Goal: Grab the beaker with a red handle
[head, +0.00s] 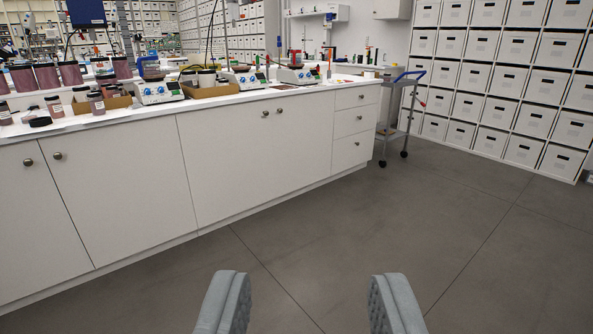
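My gripper (310,288) is open and empty at the bottom of the head view, above the grey floor and well short of the bench. A small vessel with a reddish part (295,58) stands on the right-hand hotplate, near the bench's right end. Another small vessel with blue and dark red parts (152,70) stands on the left-hand hotplate. Both are far off and small. I cannot tell for sure which one is the beaker with a red handle.
A long white bench (250,145) with cupboards and drawers crosses the view. Its top holds jars with dark red contents (46,76), cardboard trays (208,91) and hotplates. A trolley (402,110) stands past its right end. Box shelves (500,75) line the right. The near floor is clear.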

